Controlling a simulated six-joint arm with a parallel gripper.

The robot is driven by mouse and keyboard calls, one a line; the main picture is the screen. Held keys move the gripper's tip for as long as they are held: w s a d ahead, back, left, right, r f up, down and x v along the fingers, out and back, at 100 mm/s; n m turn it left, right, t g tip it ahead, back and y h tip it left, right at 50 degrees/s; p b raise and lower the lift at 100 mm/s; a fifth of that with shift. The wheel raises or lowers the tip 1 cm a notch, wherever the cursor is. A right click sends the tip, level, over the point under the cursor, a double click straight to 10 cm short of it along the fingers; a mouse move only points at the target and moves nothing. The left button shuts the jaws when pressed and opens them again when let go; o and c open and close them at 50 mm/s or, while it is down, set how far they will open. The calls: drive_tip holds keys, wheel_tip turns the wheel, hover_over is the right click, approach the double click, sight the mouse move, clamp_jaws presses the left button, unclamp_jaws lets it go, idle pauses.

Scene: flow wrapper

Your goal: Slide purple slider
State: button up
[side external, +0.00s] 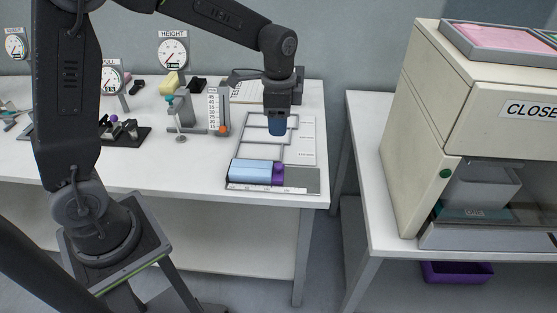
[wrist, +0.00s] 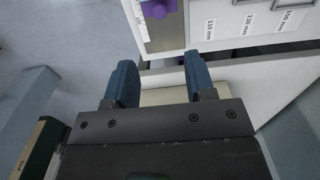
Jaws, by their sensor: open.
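The purple slider (side external: 278,173) sits on a ruler-edged strip at the front of the white table, against the right end of a light blue block (side external: 255,171).
A grey frame board (side external: 306,140) with printed length labels lies behind the slider. A height scale (side external: 213,112) with an orange knob stands to its left. A cream machine (side external: 410,130) stands on a separate table at right, across a gap.

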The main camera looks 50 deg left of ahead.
sight(279, 165)
wheel_tip(279, 165, down, 12)
drive_tip(key=shift+f, duration=0.25)
idle(0.3)
clamp_jaws()
idle(0.4)
